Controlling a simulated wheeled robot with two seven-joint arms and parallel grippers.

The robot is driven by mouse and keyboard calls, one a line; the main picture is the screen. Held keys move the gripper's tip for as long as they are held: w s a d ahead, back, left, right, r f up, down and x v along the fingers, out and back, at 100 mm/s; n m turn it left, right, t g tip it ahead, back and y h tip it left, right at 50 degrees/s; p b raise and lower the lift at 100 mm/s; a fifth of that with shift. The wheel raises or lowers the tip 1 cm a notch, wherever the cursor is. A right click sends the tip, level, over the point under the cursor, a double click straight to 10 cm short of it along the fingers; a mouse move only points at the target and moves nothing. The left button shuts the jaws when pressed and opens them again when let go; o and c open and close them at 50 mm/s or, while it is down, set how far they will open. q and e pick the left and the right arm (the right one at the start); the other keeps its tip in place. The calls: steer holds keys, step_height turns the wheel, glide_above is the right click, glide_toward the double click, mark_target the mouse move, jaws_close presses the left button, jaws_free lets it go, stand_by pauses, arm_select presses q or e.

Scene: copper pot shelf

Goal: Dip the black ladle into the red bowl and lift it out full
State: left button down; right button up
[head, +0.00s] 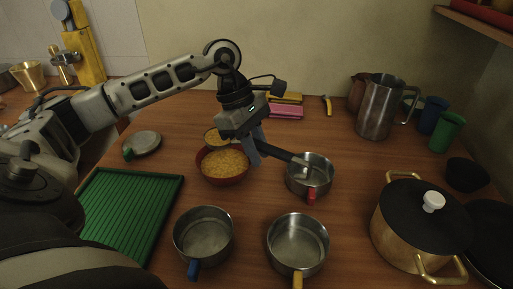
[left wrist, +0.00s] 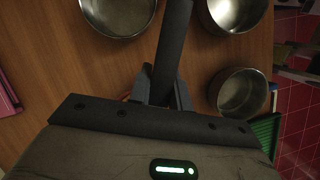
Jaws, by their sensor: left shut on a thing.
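My left gripper (head: 257,153) is above the table, just right of the red bowl (head: 222,180), and shut on the black ladle (head: 280,154). The ladle's dark handle slants from the jaws to the right, over the red-handled pan (head: 329,180). In the left wrist view the handle (left wrist: 172,50) runs from between the fingers (left wrist: 160,92) to the top edge. I cannot make out the scoop. The red bowl holds a yellow-orange filling and is mostly hidden in the wrist view. My right gripper is not in view.
A second bowl (head: 212,136) stands behind the red one. A blue-handled pan (head: 204,261) and a yellow-handled pan (head: 298,263) stand in front. A green ridged tray (head: 150,205) lies left, a copper pot (head: 400,240) right, a steel jug (head: 377,108) behind.

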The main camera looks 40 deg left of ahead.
arm_select(q)
steer(key=shift+f+h+b, duration=0.15)
steer(key=shift+h+b, duration=0.15)
steer(key=shift+b, duration=0.25)
steer(key=shift+h+b, duration=0.4)
steer(key=shift+b, duration=0.25)
steer(key=shift+r, duration=0.2)
stand_by(0.3)
steer(key=shift+r+p, duration=0.1)
steer(key=shift+p, duration=0.3)
steer(key=shift+y+p, duration=0.5)
steer(key=shift+y, duration=0.1)
steer(key=shift+f, duration=0.25)
